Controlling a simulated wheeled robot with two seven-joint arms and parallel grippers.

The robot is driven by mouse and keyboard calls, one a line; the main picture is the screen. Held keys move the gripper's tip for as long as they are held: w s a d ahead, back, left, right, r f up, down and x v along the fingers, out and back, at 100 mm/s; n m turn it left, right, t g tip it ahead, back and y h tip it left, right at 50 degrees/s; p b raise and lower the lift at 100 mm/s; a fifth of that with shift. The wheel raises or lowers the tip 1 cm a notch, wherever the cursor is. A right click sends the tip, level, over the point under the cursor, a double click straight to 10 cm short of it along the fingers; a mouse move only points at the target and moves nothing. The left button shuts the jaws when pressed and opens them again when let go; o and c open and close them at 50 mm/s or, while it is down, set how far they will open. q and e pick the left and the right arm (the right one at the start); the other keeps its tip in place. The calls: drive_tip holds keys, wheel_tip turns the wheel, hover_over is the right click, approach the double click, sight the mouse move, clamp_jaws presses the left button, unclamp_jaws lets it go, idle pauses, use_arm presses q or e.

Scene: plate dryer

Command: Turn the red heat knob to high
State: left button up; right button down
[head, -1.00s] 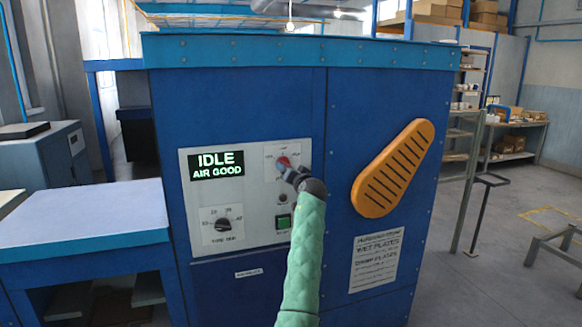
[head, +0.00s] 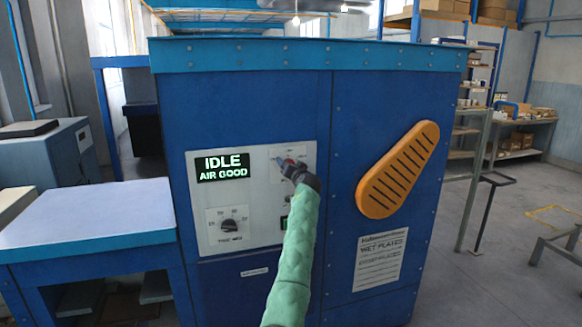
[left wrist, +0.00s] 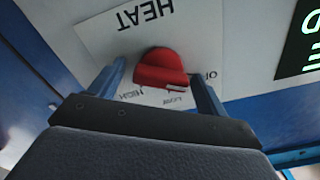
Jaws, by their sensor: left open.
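The red heat knob (left wrist: 160,68) sits on a white plate on the dryer's front. In the left wrist view, which shows the plate upside down, the knob's white mark faces the small LOW label (left wrist: 176,101). The HIGH label (left wrist: 130,94) lies to the left, and the OFF label is partly covered by a finger. My left gripper (left wrist: 158,78) is open, with one finger on each side of the knob; contact cannot be told. In the head view, the gripper (head: 287,166) is at the panel and mostly covers the knob. My right gripper is not in view.
The display (head: 222,167) reads IDLE, AIR GOOD. A black dial (head: 229,226) sits below it. A green button (head: 284,222) is mostly hidden behind my arm. An orange slotted cover (head: 397,170) is on the right, and a blue-edged table (head: 88,214) stands at left.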

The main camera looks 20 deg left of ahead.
use_arm(q)
drive_tip(key=c, duration=1)
